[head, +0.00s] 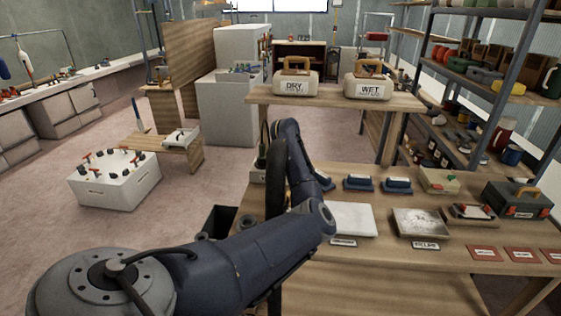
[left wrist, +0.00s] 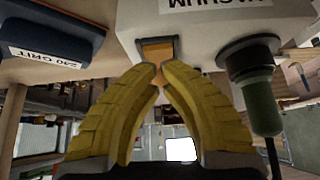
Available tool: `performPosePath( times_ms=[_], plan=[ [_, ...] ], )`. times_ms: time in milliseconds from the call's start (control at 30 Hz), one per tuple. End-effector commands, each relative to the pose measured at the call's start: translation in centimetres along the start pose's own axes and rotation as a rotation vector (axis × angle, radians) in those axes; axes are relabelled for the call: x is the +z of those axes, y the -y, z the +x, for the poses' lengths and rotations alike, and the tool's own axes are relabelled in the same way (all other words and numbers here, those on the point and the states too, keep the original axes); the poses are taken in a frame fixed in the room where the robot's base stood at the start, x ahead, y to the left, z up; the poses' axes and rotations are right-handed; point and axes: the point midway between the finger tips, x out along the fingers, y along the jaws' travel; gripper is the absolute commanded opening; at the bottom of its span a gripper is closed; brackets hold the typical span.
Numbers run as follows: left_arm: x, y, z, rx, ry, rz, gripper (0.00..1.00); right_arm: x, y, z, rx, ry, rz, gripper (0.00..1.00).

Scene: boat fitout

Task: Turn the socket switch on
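In the left wrist view, which looks upside down, a pale socket box (left wrist: 215,20) carries a label ending in "ACUUM". An orange-brown rocker switch (left wrist: 157,50) is set in its face. A dark green plug (left wrist: 258,95) with a cable sits in the socket beside the switch. My left gripper (left wrist: 159,74) has yellow padded fingers, with tips close together and nothing between them. The tips are just in front of the switch; I cannot tell whether they touch it. In the head view the socket box (head: 257,175) is partly hidden by my left arm, which also hides the gripper. My right gripper is not in view.
A "240 GRIT" sanding block (left wrist: 52,40) is near the socket; several blue blocks (head: 358,184) line the bench. DRY (head: 296,87) and WET (head: 367,88) cases stand on the raised shelf. A dark bin (head: 217,222) is beside the bench's left edge.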

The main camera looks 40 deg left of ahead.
Motion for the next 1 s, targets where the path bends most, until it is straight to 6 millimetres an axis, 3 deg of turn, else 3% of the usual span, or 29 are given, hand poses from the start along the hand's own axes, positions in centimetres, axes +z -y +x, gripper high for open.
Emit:
performPosePath(
  times_ms=[300, 1000],
  plan=[
    [0.5, 0.0, -0.2, 0.000, 0.000, -0.002, 0.00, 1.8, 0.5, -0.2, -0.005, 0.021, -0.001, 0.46],
    [1.5, -0.1, -1.0, 0.001, 0.000, 0.000, 0.00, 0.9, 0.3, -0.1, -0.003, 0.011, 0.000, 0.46]
  ],
)
